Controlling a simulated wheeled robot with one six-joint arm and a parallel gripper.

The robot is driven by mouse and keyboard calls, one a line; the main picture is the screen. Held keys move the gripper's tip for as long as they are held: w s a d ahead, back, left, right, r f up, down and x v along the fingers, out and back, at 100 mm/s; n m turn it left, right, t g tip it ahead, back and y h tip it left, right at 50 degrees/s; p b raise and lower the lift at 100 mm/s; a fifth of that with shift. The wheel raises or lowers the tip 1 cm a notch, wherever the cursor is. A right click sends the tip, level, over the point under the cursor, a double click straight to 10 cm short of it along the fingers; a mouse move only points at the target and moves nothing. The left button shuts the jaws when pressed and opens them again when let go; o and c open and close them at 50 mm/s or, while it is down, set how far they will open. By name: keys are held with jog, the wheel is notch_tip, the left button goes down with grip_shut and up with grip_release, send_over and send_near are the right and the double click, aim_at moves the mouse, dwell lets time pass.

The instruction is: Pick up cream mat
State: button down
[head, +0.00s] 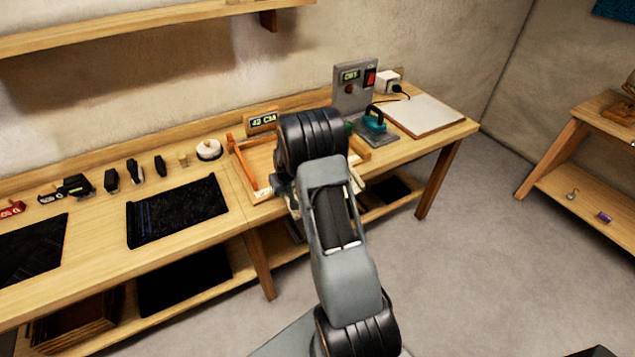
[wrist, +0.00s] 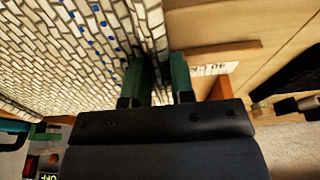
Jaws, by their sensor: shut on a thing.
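The cream mat (wrist: 70,50), woven in a brick-like pattern with a few blue spots, fills the upper left of the wrist view. My gripper (wrist: 158,75) has green fingers shut on the mat's edge. In the head view my own arm hides the gripper and most of the mat. A small cream patch that may be the mat shows just right of my arm, over the wooden frame (head: 240,160) on the bench.
A teal iron (head: 374,122) and a pale pad (head: 420,115) stand right of the frame, by a grey control box (head: 352,90). Dark mats (head: 175,210) and a white round object (head: 208,149) lie to the left. Floor (head: 455,260) at right is clear.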

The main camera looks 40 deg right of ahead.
jog(key=shift+r, duration=0.45)
notch_tip(320, 180, up, 2)
jog(key=shift+w+r, duration=0.1)
jog(key=s+a+r+b, duration=0.1)
jog(key=s+a+r, duration=0.1)
jog(key=s+r, duration=0.3)
jog(key=s+a+r+b, duration=0.1)
jog(key=s+a+r, duration=0.1)
jog(key=s+r, duration=0.3)
jog(key=s, duration=0.3)
jog(key=shift+s+a+b, duration=0.2)
jog(key=shift+a+b, duration=0.1)
jog(key=shift+b, duration=0.05)
